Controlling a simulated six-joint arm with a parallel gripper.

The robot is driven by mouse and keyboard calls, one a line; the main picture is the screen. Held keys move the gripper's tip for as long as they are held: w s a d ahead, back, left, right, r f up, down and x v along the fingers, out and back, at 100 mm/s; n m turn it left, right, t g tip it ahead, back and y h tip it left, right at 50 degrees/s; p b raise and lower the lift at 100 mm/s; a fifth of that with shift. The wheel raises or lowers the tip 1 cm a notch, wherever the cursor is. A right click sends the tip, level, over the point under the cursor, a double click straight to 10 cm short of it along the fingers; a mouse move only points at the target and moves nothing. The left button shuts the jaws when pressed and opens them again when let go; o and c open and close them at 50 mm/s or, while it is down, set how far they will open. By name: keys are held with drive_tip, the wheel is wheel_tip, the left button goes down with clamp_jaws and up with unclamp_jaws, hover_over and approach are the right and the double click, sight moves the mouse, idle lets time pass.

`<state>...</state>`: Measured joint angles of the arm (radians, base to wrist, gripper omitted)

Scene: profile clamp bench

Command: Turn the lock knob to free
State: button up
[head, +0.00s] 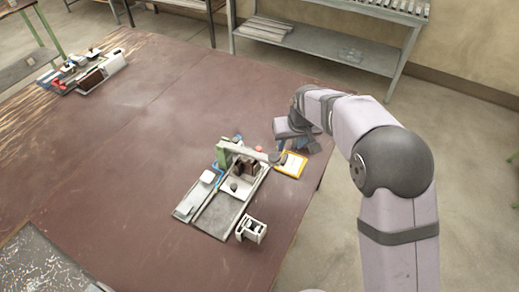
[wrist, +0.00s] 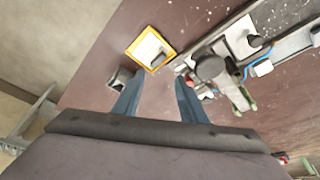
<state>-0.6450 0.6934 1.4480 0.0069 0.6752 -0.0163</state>
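The clamp fixture (head: 212,214) stands on the brown table, with a grey base, a green block and a grey bar across it. A dark round knob (head: 274,157) sits at the bar's right end; it also shows in the wrist view (wrist: 210,67). A smaller black knob (head: 233,186) sits on a white plate of the fixture. I cannot tell which one is the lock knob, or its lock state. My gripper (head: 298,148) is beside the fixture's right end. In the wrist view, its blue fingers (wrist: 153,88) are apart with nothing between them; the dark knob is right of them.
A yellow-framed white card (head: 291,165) lies next to the fixture, near the table's right edge. Another group of parts (head: 84,70) is at the far left. The table's middle (head: 150,120) is clear.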

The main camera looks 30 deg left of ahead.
drive_tip(key=n, duration=0.1)
approach(259, 149)
drive_tip(key=shift+y, duration=0.4)
drive_tip(key=shift+d+p+x, duration=0.15)
drive_tip(key=shift+p+x, duration=0.55)
drive_tip(key=shift+x, duration=1.2)
drive_tip(key=shift+d+p+x, duration=0.1)
drive_tip(key=shift+p+x, duration=0.55)
drive_tip(key=shift+x, duration=1.25)
drive_tip(key=shift+f, duration=0.1)
clamp_jaws()
